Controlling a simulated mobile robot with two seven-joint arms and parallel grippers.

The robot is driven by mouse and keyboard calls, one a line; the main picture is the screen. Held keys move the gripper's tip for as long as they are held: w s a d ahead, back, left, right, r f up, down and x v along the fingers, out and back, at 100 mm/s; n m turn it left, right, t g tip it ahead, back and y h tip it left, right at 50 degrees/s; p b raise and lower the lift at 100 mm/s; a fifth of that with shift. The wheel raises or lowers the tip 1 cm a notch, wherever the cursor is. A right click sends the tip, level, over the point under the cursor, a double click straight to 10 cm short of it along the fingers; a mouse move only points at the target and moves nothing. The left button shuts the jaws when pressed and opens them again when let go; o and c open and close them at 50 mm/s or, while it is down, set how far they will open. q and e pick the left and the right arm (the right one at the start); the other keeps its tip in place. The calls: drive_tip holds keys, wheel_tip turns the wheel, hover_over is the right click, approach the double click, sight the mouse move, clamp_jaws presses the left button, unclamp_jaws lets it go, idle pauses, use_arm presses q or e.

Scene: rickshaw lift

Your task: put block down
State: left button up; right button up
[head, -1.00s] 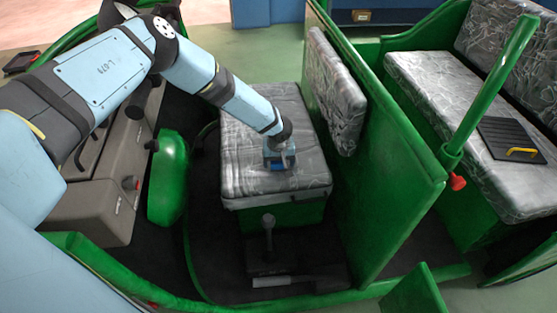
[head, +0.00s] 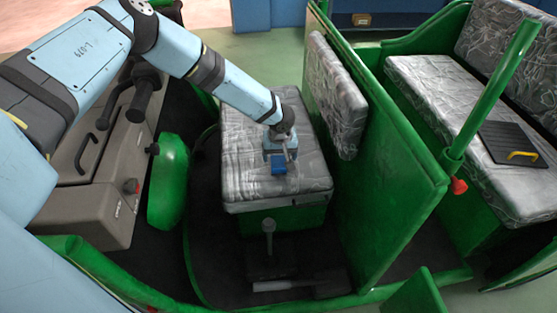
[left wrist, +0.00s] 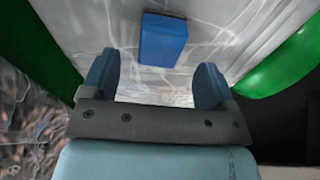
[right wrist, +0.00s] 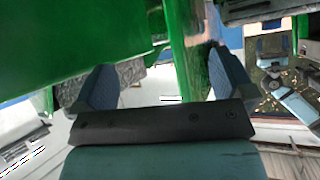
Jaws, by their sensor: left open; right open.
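A small blue block (head: 278,165) lies on the grey, plastic-covered driver's seat (head: 245,180). In the left wrist view the block (left wrist: 162,39) rests on the seat cover beyond the fingertips, apart from them. My left gripper (head: 280,152) is just above and behind the block in the head view. Its two blue fingers (left wrist: 153,80) are spread and nothing is between them. My right gripper (right wrist: 162,85) shows only in its own wrist view. It is open and empty, with green bodywork beyond it.
A green partition (head: 375,170) with a padded backrest (head: 337,95) stands right of the seat. A rear bench (head: 440,100) holds a black panel with a yellow handle (head: 520,150). A lever (head: 268,240) stands in front of the seat. A green rounded part (head: 169,180) is at left.

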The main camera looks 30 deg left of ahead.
sight(280, 168)
use_arm(q)
wheel_tip(280, 168, up, 8)
drive_tip(key=s, duration=0.1)
drive_tip(key=shift+d+r+p, duration=0.15)
drive_tip(key=shift+d+p, duration=0.2)
drive_tip(key=shift+p, duration=0.1)
